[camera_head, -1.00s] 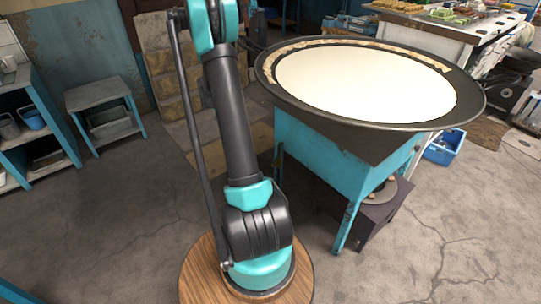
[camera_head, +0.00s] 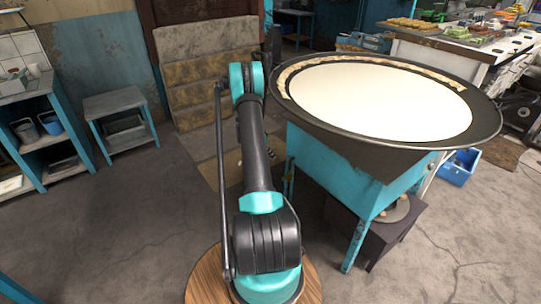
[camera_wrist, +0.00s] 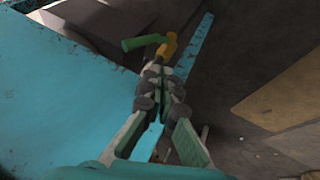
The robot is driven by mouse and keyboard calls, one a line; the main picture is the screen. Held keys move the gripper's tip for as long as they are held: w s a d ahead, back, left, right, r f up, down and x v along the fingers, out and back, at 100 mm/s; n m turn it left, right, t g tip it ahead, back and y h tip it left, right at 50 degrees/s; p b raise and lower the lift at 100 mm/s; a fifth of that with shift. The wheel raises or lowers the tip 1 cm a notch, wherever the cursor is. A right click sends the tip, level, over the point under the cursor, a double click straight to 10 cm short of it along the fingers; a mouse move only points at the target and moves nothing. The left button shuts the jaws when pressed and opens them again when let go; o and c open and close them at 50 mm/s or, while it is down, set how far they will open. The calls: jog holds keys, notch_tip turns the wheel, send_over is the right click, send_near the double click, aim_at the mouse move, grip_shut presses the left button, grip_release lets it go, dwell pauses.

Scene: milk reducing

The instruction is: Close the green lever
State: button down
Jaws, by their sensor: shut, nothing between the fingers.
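The green lever (camera_wrist: 145,42) shows in the wrist view, a short green handle lying roughly sideways. Its right end meets a yellow-orange fitting (camera_wrist: 168,46). My gripper (camera_wrist: 162,82) is shut and empty, with its fingertips pointing toward the lever and fitting. The tips appear just below them in the picture; I cannot tell whether they touch. In the head view the lever and my gripper are not visible, and my arm reaches toward the left side of the turquoise stand.
The turquoise stand (camera_head: 332,165) carries a wide dark pan (camera_head: 486,125) of white liquid. A turquoise panel (camera_wrist: 60,110) fills the left of the wrist view. A small grey table (camera_head: 113,101) stands at the left. The floor between is clear.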

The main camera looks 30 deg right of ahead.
aim_at(286, 176)
jog(key=s+d+f, duration=0.3)
jog(key=s+f, duration=0.2)
jog(key=f, duration=0.1)
jog(key=shift+d+f, duration=0.25)
jog(key=shift+f, duration=0.05)
jog(key=shift+s, duration=0.1)
